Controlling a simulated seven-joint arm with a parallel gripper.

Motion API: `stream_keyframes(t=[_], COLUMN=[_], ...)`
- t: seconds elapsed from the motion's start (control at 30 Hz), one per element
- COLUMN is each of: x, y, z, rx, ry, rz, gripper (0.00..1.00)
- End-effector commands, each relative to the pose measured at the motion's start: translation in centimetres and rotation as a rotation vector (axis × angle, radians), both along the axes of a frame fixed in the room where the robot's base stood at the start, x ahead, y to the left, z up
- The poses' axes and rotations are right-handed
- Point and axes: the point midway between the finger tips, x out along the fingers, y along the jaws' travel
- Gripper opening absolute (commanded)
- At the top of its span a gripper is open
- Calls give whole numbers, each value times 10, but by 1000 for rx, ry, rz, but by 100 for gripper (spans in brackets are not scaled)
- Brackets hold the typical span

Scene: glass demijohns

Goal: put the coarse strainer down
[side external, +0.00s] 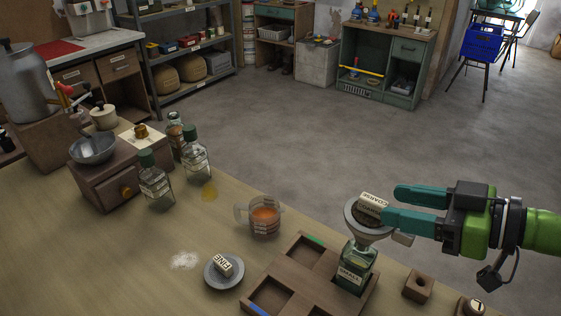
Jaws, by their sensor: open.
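The coarse strainer (374,203), with a pale block labelled COARSE on top, sits in the mouth of a grey funnel (367,231). The funnel stands in the neck of a square green glass bottle (354,270) in a compartment of the wooden tray (330,267). My gripper (393,203) is open, its teal fingers reaching in from the right beside the COARSE block. One finger is at the block's far side and the other at its near side; whether either touches it I cannot tell. The block labelled FINE (223,265) rests on a grey dish (213,281).
A measuring jug (264,217) of orange liquid stands behind the tray. Stoppered bottles (196,158) and a wooden box bearing a metal bowl (94,149) stand at the left. A holed wooden block (418,286) lies right of the tray. The tabletop's left front is mostly clear.

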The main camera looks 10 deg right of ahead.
Motion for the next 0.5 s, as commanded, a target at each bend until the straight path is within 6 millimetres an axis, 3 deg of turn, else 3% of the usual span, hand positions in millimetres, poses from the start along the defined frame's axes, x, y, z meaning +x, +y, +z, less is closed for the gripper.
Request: stream_keyframes(t=[0.13,0.23,0.37,0.5], x=[0,11,22,3], y=[-14,-43,-112,-183], z=[3,7,12,13], rx=[-5,-21,-41,-15], ry=[11,51,178,385], rz=[-36,-144,-388,-636], gripper=[48,48,48,48])
